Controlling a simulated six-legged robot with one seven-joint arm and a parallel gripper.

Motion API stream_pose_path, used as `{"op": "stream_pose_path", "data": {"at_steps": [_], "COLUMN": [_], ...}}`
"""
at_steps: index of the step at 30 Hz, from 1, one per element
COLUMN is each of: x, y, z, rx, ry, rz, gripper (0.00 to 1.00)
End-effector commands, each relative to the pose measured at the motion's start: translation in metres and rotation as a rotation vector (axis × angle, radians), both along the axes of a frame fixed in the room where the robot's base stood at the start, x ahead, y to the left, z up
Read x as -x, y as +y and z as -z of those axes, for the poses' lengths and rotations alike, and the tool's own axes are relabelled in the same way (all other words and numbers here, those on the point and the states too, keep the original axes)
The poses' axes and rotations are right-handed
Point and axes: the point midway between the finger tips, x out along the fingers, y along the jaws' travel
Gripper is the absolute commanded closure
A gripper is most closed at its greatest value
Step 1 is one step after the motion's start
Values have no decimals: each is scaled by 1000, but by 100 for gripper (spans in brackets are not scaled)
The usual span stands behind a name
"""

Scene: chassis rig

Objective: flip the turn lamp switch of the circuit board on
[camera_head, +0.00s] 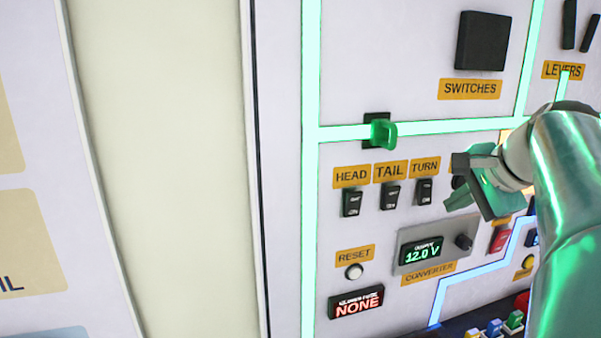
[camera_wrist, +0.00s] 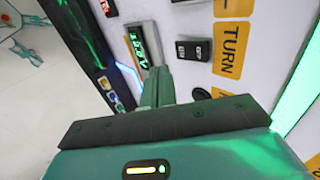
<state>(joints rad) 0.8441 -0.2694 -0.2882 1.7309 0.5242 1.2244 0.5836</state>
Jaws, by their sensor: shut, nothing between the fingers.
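The turn lamp switch (camera_head: 425,191) is a small black rocker under the orange TURN label (camera_head: 424,167) on the white circuit board (camera_head: 450,125). The switch also shows in the wrist view (camera_wrist: 193,49), with small white lettering; which way it is set cannot be told. My gripper (camera_head: 452,203) is shut and empty, just right of and slightly below the switch in the head view. In the wrist view, its green fingers (camera_wrist: 158,88) are together, pointing at the board to the left of and below the switch. Whether they touch the board cannot be told.
The HEAD switch (camera_head: 352,203) and TAIL switch (camera_head: 390,195) sit left of the turn switch. Below are a converter display (camera_head: 421,251) reading 12.0 V with a knob (camera_head: 464,242), and a reset button (camera_head: 355,271). A green handle (camera_head: 383,132) protrudes above.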

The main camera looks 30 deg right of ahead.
Motion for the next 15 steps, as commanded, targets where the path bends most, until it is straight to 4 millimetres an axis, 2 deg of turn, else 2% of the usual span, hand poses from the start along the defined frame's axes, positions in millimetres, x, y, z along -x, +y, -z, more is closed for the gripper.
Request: {"op": "stream_pose_path", "data": {"at_steps": [2, 7, 15], "x": [-11, -37, -48], "y": [-3, -9, -11], "z": [13, 15, 16], "rx": [-3, -1, -1], "ry": [2, 2, 0], "rz": [0, 1, 1], "gripper": [100, 100, 100]}}
